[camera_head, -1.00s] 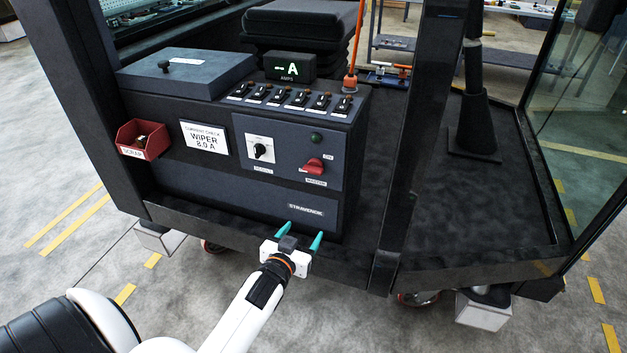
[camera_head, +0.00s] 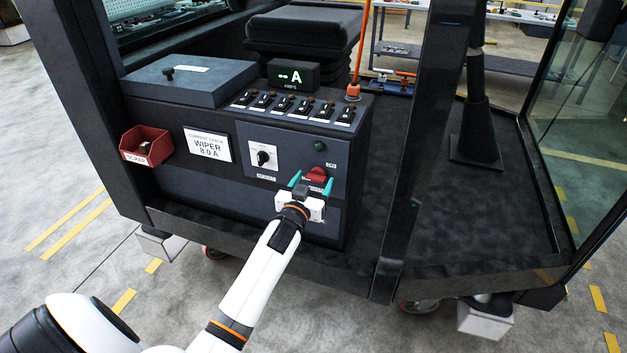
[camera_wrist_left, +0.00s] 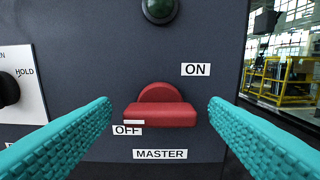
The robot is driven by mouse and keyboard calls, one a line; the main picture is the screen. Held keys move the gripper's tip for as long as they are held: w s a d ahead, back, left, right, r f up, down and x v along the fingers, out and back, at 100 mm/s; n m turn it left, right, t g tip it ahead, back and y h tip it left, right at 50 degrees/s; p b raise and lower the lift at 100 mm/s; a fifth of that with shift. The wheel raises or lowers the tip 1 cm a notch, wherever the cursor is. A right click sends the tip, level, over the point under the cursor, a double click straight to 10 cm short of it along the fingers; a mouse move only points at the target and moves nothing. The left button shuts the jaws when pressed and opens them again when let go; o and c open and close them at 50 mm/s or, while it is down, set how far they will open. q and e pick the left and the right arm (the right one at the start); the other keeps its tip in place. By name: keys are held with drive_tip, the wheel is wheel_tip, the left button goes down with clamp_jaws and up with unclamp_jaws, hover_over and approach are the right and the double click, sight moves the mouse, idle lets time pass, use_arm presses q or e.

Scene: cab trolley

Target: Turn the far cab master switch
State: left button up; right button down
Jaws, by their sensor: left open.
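The red master switch (camera_head: 317,174) is on the front panel of the cab console, below a dark green lamp (camera_head: 318,146). In the left wrist view the red master switch (camera_wrist_left: 160,110) has its handle lying level, with the white mark at its left end by the OFF label (camera_wrist_left: 127,130). The ON label (camera_wrist_left: 196,69) is up and right of it. My left gripper (camera_head: 312,187) is open in front of the switch. In the wrist view its teal fingers (camera_wrist_left: 160,112) stand either side of the handle, apart from it. My right gripper is not in view.
A white-plated selector knob (camera_head: 263,157) is left of the switch. A row of toggle switches (camera_head: 295,106) and an amps display (camera_head: 293,75) are above. A red scrap bin (camera_head: 146,146) hangs at the left. A dark post (camera_head: 428,150) stands to the right.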

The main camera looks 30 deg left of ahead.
use_arm(q)
drive_tip(key=shift+w, duration=0.3)
drive_tip(key=c, duration=1)
drive_tip(key=shift+o, duration=0.2)
